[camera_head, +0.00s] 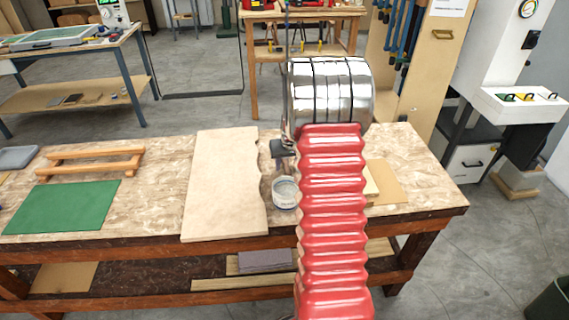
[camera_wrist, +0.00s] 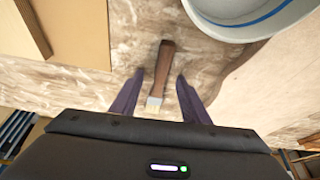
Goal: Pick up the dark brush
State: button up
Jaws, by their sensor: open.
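The dark brush (camera_wrist: 159,76) lies on the worktable in the wrist view, with a dark brown handle pointing up the picture and pale bristles toward my gripper. My gripper (camera_wrist: 161,74) is open, with one finger on each side of the brush. The fingers look apart from it, and I cannot tell their height above the table. In the head view my red arm covers much of this area, and I cannot make out the dark brush there.
A white container (camera_head: 285,193) stands on the worktable (camera_head: 160,168); its rim (camera_wrist: 238,22) is close to the brush. A pale wavy-edged board (camera_head: 222,190) lies left of the container.

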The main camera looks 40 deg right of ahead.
jog(key=shift+c, duration=0.3)
grip_shut()
dwell(0.6)
